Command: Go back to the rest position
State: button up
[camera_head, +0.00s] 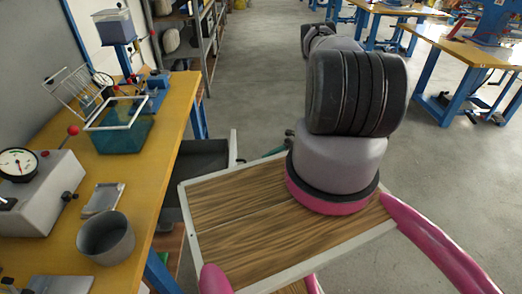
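My arm rises at the right of centre in the head view and reaches forward, away from the camera, over the open floor. Its thick dark links hide most of what lies beyond them. My gripper's fingers do not show, so I cannot see whether it is open or holding anything. No object shows clearly in its grasp.
A wooden workbench (165,128) runs along the left, bearing a grey pot (106,238), a gauge box (40,190) and a teal bin (122,135). A dark tray (205,158) stands beside it. Blue-legged tables (470,48) stand at far right. Grey floor (258,75) lies clear between.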

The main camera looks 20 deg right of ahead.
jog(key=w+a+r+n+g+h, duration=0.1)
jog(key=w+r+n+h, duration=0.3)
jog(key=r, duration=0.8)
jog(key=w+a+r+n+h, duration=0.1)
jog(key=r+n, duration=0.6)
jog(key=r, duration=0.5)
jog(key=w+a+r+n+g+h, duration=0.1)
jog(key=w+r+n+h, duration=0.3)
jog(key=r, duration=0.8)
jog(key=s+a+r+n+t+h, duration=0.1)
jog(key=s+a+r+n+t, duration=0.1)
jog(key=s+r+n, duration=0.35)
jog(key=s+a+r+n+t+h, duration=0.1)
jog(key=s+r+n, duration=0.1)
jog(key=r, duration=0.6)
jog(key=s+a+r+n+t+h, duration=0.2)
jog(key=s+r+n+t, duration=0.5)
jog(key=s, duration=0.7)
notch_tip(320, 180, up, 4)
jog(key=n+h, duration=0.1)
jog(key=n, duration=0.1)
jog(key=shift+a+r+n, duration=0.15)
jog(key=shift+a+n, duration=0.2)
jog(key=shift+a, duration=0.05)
